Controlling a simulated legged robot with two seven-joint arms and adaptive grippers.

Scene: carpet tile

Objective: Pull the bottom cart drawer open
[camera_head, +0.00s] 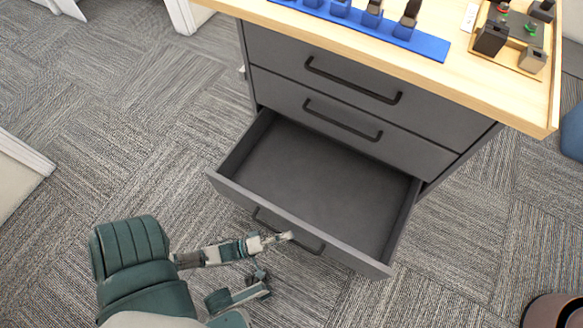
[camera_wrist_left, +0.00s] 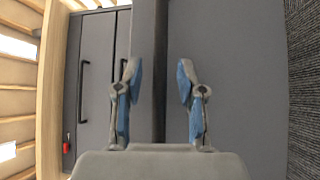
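The bottom drawer (camera_head: 310,185) of the dark grey cart (camera_head: 370,70) stands pulled out, its empty inside showing. Its black bar handle (camera_head: 313,246) is on the front panel, partly covered by my gripper. My left gripper (camera_head: 278,258) is in front of this panel, with one finger overlapping the handle in the picture; I cannot tell if it touches. In the left wrist view the two blue-padded fingers (camera_wrist_left: 160,85) are apart, with no handle visible between them and grey drawer surfaces beyond. My right gripper is not in view.
Two closed upper drawers with black handles (camera_head: 352,80) (camera_head: 342,120) are above. The wooden top (camera_head: 455,75) carries a blue rack (camera_head: 405,38) and a wooden tray (camera_head: 515,65). Grey carpet (camera_head: 130,120) is clear to the left. A blue object (camera_head: 572,132) is at the right edge.

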